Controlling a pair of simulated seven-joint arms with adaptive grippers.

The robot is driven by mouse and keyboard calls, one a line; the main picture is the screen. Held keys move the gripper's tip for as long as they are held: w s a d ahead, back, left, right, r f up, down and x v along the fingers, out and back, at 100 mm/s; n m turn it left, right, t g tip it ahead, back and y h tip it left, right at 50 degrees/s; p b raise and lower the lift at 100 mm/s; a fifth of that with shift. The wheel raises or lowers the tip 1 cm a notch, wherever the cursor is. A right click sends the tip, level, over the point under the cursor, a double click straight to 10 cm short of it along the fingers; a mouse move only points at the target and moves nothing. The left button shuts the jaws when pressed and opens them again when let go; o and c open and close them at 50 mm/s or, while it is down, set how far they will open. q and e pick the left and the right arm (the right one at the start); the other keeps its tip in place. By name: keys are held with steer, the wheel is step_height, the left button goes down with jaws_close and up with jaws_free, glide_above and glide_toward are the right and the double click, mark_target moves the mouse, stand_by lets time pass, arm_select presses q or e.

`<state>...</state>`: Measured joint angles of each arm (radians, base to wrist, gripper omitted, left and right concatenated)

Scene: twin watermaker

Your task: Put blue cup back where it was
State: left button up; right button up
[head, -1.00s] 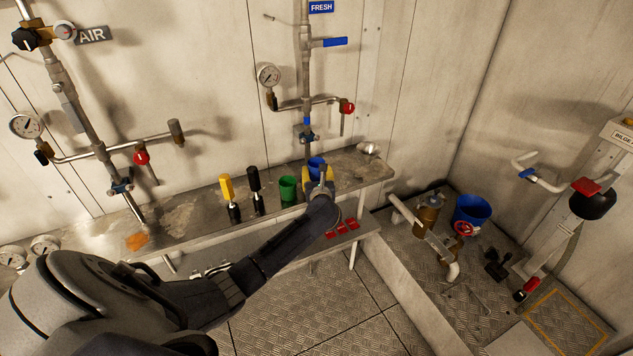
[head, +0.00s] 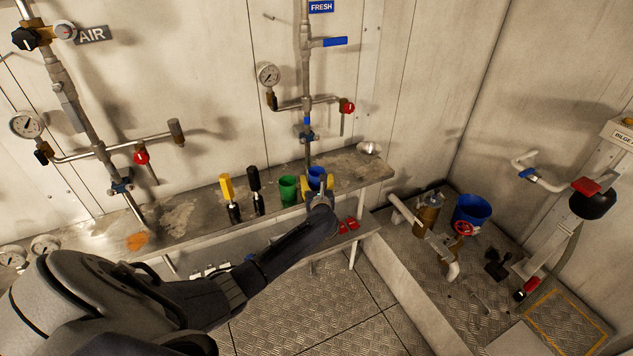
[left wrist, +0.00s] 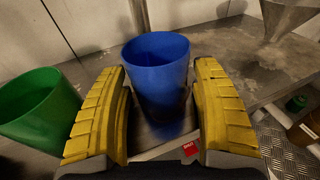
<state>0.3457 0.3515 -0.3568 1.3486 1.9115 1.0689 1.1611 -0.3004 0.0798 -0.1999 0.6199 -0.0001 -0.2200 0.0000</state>
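The blue cup (head: 316,174) stands upright on the metal shelf (head: 358,182), below the FRESH pipe and just right of the green cup (head: 288,189). My left gripper (head: 318,187) is at the front side of the blue cup, at about shelf height. In the left wrist view the blue cup (left wrist: 157,85) shows between and beyond the two yellow fingers (left wrist: 163,112). The fingers are spread wider than the cup, with a gap visible on the right. The green cup (left wrist: 38,108) is left of the left finger. My right gripper is in neither view.
A yellow-handled tool (head: 229,196) and a black-handled tool (head: 255,188) stand left of the green cup. A metal funnel-like piece (head: 369,148) is at the shelf's right end. The FRESH pipe (head: 307,110) comes down behind the blue cup. A blue bucket (head: 471,210) stands at right.

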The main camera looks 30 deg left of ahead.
arm_select(q)
steer(key=shift+o, duration=0.3)
steer(key=shift+r, duration=0.1)
steer(key=v, duration=1.2)
steer(key=s+d+f+m+h, duration=0.35)
steer(key=s+f+m, duration=0.35)
steer(key=f+m, duration=0.5)
steer(key=s+d+f+m+g+h, duration=0.1)
steer(key=s+d+f+m+h, duration=0.25)
steer(key=s+f+m, duration=0.6)
steer(key=s+d+f+m+h, duration=0.3)
steer(key=s+d+f+m, duration=0.15)
steer(key=f+m, duration=1)
steer(key=s+f+m+g, duration=0.3)
steer(key=s+f, duration=0.4)
steer(key=s, duration=0.5)
steer(key=s+f+m+g, duration=0.4)
steer(key=s+f, duration=0.3)
steer(key=s, duration=0.6)
steer(key=s+f+m+g, duration=0.3)
steer(key=s+f, duration=0.4)
steer(key=s, duration=0.6)
steer(key=shift+m, duration=0.7)
